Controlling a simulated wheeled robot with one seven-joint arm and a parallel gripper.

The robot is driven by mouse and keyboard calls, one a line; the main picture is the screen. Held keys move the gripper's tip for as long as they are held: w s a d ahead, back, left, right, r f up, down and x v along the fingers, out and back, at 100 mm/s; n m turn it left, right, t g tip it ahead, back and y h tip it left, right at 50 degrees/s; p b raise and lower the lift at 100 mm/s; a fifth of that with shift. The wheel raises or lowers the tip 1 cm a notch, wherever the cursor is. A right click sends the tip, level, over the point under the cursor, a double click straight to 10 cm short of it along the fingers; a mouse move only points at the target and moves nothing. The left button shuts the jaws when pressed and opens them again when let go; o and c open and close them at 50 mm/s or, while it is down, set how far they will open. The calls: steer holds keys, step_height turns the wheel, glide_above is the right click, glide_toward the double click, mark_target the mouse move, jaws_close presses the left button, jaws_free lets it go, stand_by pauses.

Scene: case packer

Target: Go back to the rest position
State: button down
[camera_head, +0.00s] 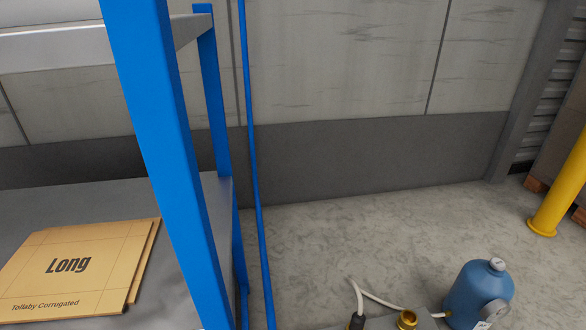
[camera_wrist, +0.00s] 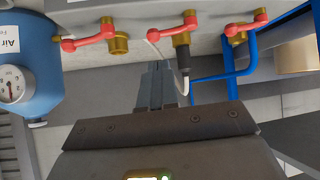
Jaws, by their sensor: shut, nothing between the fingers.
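My gripper (camera_wrist: 157,70) shows in the wrist view with its two grey fingers together and nothing between them. It points toward a grey panel with several red-handled valves (camera_wrist: 170,27) on brass fittings. A black hose connector (camera_wrist: 183,60) with a white hose sits at the middle brass fitting, just right of my fingertips. I cannot tell whether the fingers touch it. My gripper and arm do not show in the head view.
A blue air tank with a gauge (camera_head: 478,295) stands at lower right, with a brass fitting (camera_head: 407,319) beside it. A yellow post (camera_head: 562,190) stands far right. Bare floor (camera_head: 370,235) lies between.

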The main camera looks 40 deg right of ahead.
steer(key=w+a+r+n+t+y, duration=0.1)
steer(key=a+r+n+t, duration=0.1)
steer(key=a+r, duration=0.85)
steer(key=w+a+r+n+t+y, duration=0.15)
steer(key=a+r, duration=0.35)
steer(key=r, duration=1.1)
steer(key=w+a+r+n+t+y, duration=0.1)
steer(key=w+a+r+t+y, duration=0.1)
steer(key=a+r, duration=0.85)
steer(key=d+r+p, duration=0.3)
steer(key=r+p, duration=2.3)
steer(key=r, duration=0.1)
steer(key=shift+r, duration=0.2)
steer(key=shift+d, duration=0.15)
